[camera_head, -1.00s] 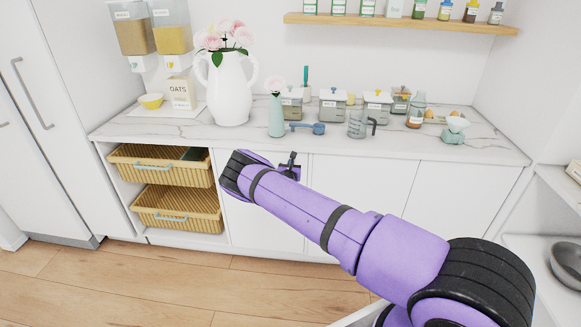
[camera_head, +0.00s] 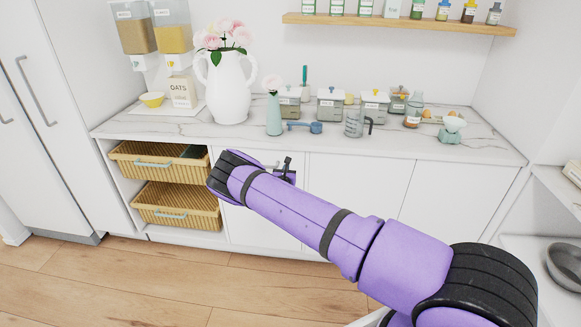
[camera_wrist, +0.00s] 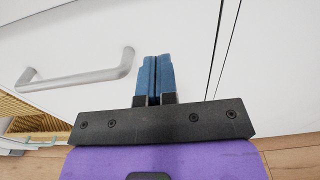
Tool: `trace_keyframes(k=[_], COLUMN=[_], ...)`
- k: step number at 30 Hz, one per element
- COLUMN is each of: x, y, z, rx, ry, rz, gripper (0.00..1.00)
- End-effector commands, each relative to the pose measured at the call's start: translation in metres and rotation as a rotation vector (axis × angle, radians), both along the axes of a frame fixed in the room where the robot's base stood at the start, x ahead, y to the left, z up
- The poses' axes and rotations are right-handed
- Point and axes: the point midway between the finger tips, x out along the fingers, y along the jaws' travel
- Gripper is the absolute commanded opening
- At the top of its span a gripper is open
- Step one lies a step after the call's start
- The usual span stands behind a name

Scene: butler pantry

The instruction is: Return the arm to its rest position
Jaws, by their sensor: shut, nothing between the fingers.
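My purple arm reaches from the lower right across the front of the white cabinets in the head view. My gripper is mostly hidden behind my wrist there; only a dark part near the cabinet door (camera_head: 340,195) shows. In the wrist view my gripper (camera_wrist: 154,78) is shut, its two blue fingers together with nothing between them. The fingers are in front of the white cabinet front, to the right of a grey bar handle (camera_wrist: 80,78). I cannot tell how far they are from the door.
The marble counter (camera_head: 400,146) above holds a white vase (camera_head: 229,92), a blue scoop (camera_head: 306,128), a glass measuring cup (camera_head: 354,124) and several jars. Wicker baskets (camera_head: 175,205) sit in the open shelf at left. The wooden floor (camera_head: 130,280) in front is clear.

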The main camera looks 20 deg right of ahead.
Motion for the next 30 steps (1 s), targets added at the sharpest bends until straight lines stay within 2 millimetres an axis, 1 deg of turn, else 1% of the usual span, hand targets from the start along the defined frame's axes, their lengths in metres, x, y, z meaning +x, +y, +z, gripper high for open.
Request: trace_keyframes(k=[1,6,10,15,20,22,23,26,29,30], x=[-0.009,-0.037,-0.054,-0.066,-0.069,-0.069,-0.069,-0.07,-0.073,-0.075], y=[0.006,0.022,0.032,0.038,0.04,0.039,0.038,0.03,0.019,0.013], z=[-0.002,-0.002,-0.003,-0.003,-0.003,0.001,0.005,0.026,0.059,0.074], rx=[-0.001,0.0,0.0,0.001,0.002,0.009,0.015,0.054,0.121,0.15], ry=[0.005,0.004,0.004,0.004,0.003,-0.004,-0.01,-0.046,-0.101,-0.126], rz=[0.0,0.0,0.0,-0.001,0.0,-0.01,-0.019,-0.075,-0.164,-0.205], gripper=[0.0,0.0,0.0,0.0,0.0,0.0,0.0,0.0,0.0,0.0])
